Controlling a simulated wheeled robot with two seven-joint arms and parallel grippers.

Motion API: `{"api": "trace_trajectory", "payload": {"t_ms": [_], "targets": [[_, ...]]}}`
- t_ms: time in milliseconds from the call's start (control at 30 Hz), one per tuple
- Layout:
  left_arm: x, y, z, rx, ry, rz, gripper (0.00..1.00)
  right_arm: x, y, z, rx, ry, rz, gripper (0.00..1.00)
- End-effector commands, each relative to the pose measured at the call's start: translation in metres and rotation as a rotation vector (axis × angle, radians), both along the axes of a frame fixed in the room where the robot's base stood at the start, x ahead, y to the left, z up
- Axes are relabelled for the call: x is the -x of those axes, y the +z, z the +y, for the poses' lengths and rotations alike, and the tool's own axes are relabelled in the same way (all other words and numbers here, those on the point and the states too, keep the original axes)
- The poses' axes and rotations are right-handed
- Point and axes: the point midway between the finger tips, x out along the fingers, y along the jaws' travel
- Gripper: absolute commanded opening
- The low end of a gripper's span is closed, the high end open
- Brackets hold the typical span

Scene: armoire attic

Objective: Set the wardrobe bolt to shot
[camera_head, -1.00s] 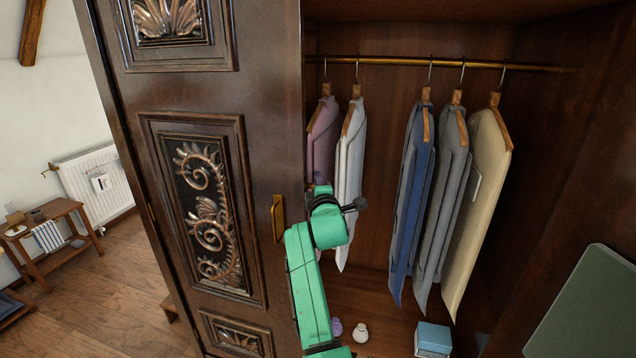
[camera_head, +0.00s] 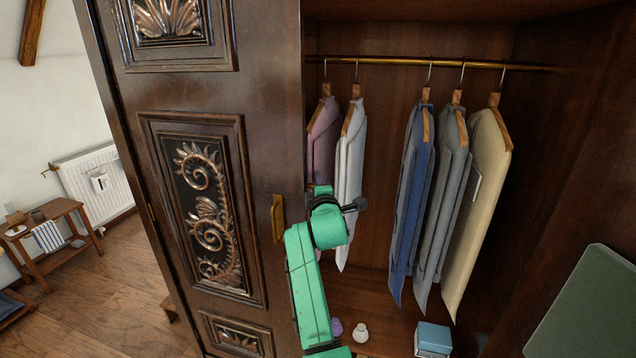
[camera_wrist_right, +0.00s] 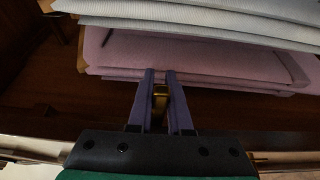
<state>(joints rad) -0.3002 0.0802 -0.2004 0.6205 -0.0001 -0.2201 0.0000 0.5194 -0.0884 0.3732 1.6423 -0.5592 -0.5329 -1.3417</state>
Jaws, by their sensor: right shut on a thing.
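The wardrobe's carved dark door (camera_head: 262,60) stands at the left in the head view, with a brass handle (camera_head: 278,218) near its right edge. My right arm reaches in front of the open wardrobe beside that edge. In the right wrist view my right gripper (camera_wrist_right: 159,80) has its two purple fingers shut on a small brass piece, which appears to be the wardrobe bolt (camera_wrist_right: 160,97). The bolt is largely hidden by the fingers, and in the head view it is hidden behind my arm. My left gripper is not in view.
Several garments hang from a brass rail (camera_head: 400,61) inside the wardrobe, including a pink one (camera_wrist_right: 200,58) close beyond my right gripper. A blue box (camera_head: 433,338) and a small white object (camera_head: 360,332) are on the wardrobe floor. A green panel (camera_head: 590,310) is at the lower right.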

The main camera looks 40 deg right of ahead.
Motion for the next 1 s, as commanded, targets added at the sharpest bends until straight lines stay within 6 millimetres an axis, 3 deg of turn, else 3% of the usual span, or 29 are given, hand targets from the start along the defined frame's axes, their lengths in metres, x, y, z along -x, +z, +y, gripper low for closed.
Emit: {"api": "trace_trajectory", "payload": {"t_ms": [167, 400, 667, 700, 767, 1000], "targets": [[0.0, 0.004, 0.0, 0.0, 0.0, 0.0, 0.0, 0.0, 0.003, 0.0, -0.001, 0.001, 0.002, 0.0], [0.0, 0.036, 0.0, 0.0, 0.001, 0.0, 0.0, 0.0, 0.042, 0.0, 0.003, 0.001, -0.001, 0.0], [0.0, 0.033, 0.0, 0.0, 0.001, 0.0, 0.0, 0.0, 0.041, 0.0, 0.005, 0.001, -0.005, 0.0], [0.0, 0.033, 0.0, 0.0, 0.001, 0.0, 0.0, 0.0, 0.042, 0.0, 0.005, 0.0, -0.006, 0.21], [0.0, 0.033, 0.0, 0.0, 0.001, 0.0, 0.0, 0.0, 0.042, 0.0, 0.005, 0.001, -0.008, 0.44], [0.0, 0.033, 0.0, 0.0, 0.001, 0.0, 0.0, 0.0, 0.04, 0.0, 0.002, 0.0, -0.003, 0.47]]}}
